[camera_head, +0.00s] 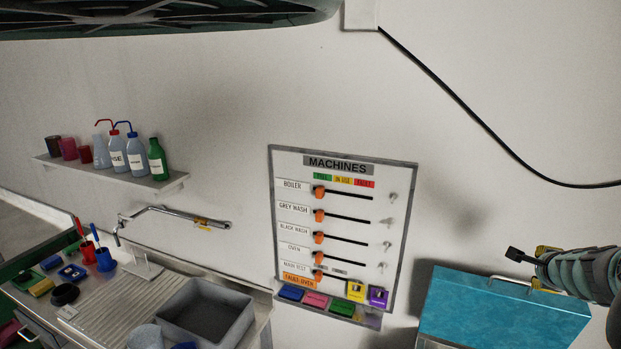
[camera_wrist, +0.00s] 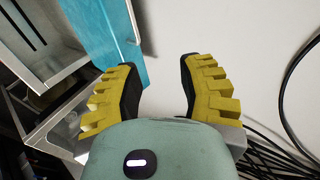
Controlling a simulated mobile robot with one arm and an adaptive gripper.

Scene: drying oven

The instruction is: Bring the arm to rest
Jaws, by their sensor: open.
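My gripper (camera_wrist: 160,75) shows in the wrist view with its two yellow and black fingers spread apart. It is open, with nothing between the fingers. In the head view, part of my arm and gripper (camera_head: 530,265) shows at the right edge, in front of and above a blue panel (camera_head: 495,312). The blue panel (camera_wrist: 92,38) also shows at the upper left of the wrist view, close to the left finger. I cannot tell whether they touch.
A machines board (camera_head: 345,230) hangs on the wall. A sink (camera_head: 208,312) and counter stand at the lower left, below a shelf (camera_head: 110,174) with several bottles. A black cable (camera_head: 460,102) runs along the wall. Dark cables (camera_wrist: 275,150) show in the wrist view.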

